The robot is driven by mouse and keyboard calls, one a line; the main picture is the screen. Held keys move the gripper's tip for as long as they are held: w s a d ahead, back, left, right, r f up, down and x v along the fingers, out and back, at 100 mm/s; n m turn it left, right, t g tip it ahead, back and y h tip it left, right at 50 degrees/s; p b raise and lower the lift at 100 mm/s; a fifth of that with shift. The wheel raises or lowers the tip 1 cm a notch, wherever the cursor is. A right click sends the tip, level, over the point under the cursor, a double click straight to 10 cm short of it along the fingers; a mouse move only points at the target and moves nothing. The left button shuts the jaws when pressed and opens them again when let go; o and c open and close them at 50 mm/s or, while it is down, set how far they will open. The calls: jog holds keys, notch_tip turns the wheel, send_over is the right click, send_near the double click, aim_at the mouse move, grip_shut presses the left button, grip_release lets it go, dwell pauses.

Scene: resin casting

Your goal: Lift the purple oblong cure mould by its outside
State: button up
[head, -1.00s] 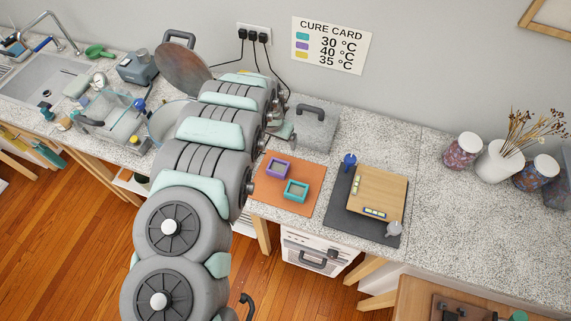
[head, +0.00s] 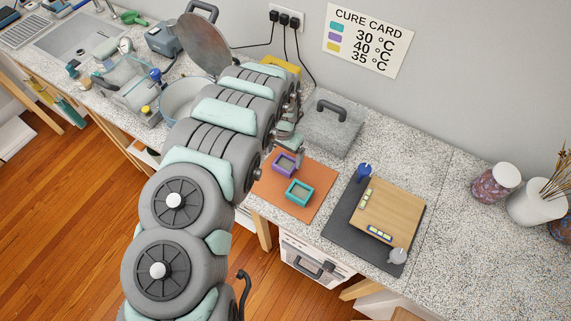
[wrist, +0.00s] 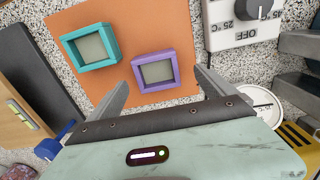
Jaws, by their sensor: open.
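The purple cure mould (head: 294,169) is a small open-topped frame with a greyish inside. It lies on an orange mat (head: 313,205), behind a similar teal mould (head: 299,193). In the wrist view the purple mould (wrist: 157,86) sits between the line of my two fingers, with the teal mould (wrist: 91,63) to its left. My gripper (wrist: 162,77) is open, with a finger off each side of the purple mould and nothing held. In the head view my gripper is just above and behind the mould, partly hidden by my arm. I cannot tell its exact height.
A dark mat with a wooden board (head: 387,213) lies to the right. The wrist view shows a dial unit (wrist: 240,22) at upper right and a round white-rimmed thing (wrist: 260,104) beside the right finger.

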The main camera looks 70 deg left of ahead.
aim_at(285, 167)
jog(key=f, duration=0.3)
jog(key=shift+w+d+f, duration=0.2)
jog(key=shift+d+f, duration=0.05)
jog(key=shift+f, duration=0.75)
jog(key=shift+c, duration=0.4)
jog(key=c, duration=1.5)
jog(key=shift+r, duration=0.2)
